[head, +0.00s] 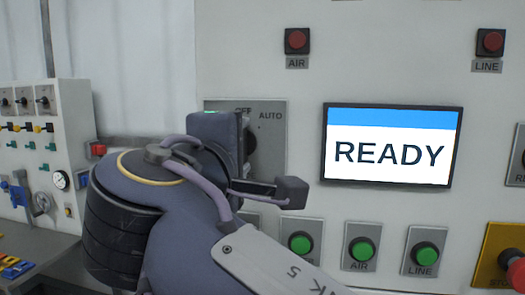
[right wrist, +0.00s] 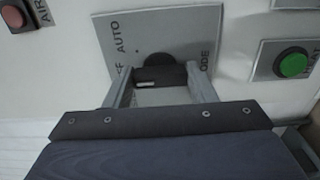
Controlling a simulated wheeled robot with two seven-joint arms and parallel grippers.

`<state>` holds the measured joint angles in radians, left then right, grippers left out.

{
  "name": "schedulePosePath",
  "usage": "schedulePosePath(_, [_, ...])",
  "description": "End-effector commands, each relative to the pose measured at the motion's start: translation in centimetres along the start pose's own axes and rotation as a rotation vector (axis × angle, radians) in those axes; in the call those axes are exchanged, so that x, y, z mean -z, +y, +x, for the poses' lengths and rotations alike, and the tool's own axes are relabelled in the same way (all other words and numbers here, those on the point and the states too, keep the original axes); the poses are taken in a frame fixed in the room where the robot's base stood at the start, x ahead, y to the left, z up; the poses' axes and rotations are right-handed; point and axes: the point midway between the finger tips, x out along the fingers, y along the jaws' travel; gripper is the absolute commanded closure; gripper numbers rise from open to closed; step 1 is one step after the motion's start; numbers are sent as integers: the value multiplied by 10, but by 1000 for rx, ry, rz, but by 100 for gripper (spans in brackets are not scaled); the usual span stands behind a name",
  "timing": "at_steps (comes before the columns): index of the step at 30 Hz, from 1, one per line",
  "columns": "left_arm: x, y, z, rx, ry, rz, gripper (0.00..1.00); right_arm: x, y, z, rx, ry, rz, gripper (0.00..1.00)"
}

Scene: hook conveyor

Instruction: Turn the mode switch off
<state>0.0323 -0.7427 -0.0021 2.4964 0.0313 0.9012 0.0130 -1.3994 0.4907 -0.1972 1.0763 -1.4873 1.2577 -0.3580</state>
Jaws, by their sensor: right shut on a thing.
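The mode switch is a dark round knob (right wrist: 158,66) on a grey plate (right wrist: 112,48) lettered OFF, AUTO and MODE, partly covered. In the right wrist view my right gripper (right wrist: 161,84) has one finger on each side of the knob's handle and is shut on it. A small pale mark shows on the handle, but which position it points to is hard to tell. In the head view the switch plate (head: 274,118) is left of the screen, and my right wrist hides most of the knob (head: 250,141) and the fingers. My left gripper is not in view.
A screen (head: 392,145) reads READY. Red AIR (head: 297,40) and LINE (head: 490,42) lamps sit above, with several green buttons (head: 362,249) below. A yellow plate with a red button (head: 515,272) is at lower right. A panel of switches (head: 40,140) stands at left.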

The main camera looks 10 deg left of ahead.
Motion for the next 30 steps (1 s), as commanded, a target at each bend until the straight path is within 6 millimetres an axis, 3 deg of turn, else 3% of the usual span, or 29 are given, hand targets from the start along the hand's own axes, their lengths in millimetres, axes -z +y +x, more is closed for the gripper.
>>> schedulePosePath(9, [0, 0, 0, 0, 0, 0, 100, 0, -1, 0, 3, -1, 0, 72])
schedulePosePath(10, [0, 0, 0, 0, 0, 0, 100, 0, -1, 0, 3, -1, 0, 45])
schedulePosePath(14, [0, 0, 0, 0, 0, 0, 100, 0, -1, 0, 2, 0, -1, 28])
schedulePosePath(23, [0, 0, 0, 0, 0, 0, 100, 0, -1, -1, 1, 0, 0, 27])
schedulePosePath(30, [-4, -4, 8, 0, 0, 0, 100, 1, -2, -33, 0, 4, 1, 27])
